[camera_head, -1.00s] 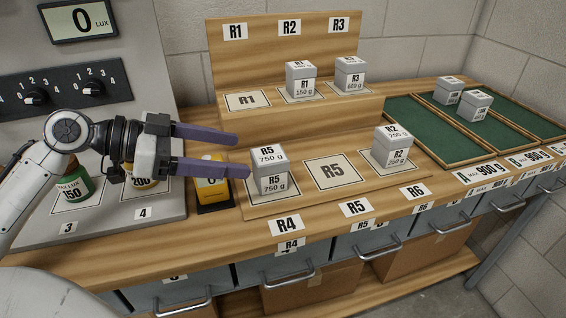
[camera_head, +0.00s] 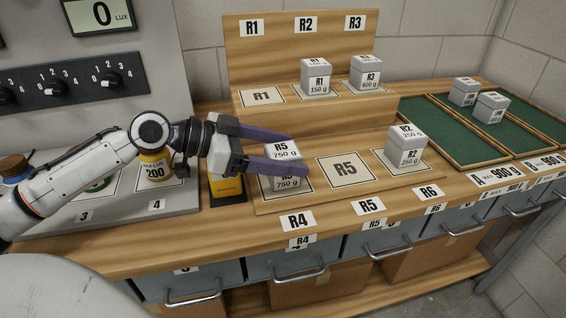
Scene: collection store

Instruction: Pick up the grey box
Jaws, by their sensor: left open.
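A grey box (camera_head: 285,151) labelled R5, 750 g, stands on the R4 place of the lower wooden step. My left gripper (camera_head: 300,153) is open, with its two purple fingers pointing right over this box. One finger crosses near its back top edge; the nearer finger crosses its front and hides part of it. I cannot tell whether they touch it. Other grey boxes are the R1 box (camera_head: 316,79) on the R2 place, the R3 box (camera_head: 365,74) on the R3 place and the R2 box (camera_head: 405,149) on the R6 place. My right gripper is not in view.
Two more grey boxes (camera_head: 464,92) (camera_head: 491,108) stand in the green-lined trays (camera_head: 449,140) at right. A yellow block (camera_head: 228,190) stands just left of the R5 box, partly under my gripper. The R5 place (camera_head: 345,171) is empty. A yellow container (camera_head: 155,171) stands at left.

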